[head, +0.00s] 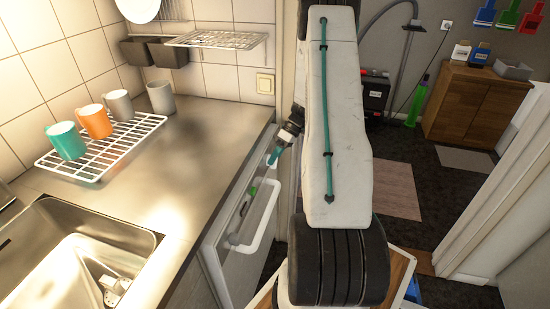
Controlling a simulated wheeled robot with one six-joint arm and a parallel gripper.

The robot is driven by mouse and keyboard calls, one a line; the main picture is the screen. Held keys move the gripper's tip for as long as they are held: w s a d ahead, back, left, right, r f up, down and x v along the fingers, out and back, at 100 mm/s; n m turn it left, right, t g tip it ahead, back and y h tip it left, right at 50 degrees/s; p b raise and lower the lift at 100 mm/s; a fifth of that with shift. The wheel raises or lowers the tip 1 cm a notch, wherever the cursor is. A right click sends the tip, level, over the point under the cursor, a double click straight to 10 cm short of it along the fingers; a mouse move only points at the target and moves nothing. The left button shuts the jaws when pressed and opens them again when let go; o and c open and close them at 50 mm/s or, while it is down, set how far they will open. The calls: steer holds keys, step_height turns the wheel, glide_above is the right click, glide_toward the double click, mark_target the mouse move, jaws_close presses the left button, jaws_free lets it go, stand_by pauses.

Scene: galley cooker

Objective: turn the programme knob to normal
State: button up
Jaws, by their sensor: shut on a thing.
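My gripper (273,159) is at the upper front panel of the white appliance (238,262) under the counter, close to the counter's edge. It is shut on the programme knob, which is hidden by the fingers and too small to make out. Which setting the knob points to cannot be read from here. A small green part (252,192) shows on the panel, nearer than my gripper. The white door handle (262,217) is below the panel.
The steel counter (200,150) runs along the left, with a sink (50,225) and a wire rack (98,165) with mugs. My arm hides part of the floor. A wooden cabinet (470,105) stands at the back right.

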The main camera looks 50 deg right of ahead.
steer(key=y, duration=0.3)
steer(key=shift+w+d+f+m+g, duration=0.1)
steer(key=shift+d+f+m+g, duration=0.15)
steer(key=shift+m+g, duration=0.15)
steer(key=shift+w+m+g+y, duration=0.1)
steer(key=shift+m+g+y, duration=0.25)
steer(key=shift+y, duration=1.15)
steer(key=o, duration=0.7)
steer(key=shift+f, duration=0.1)
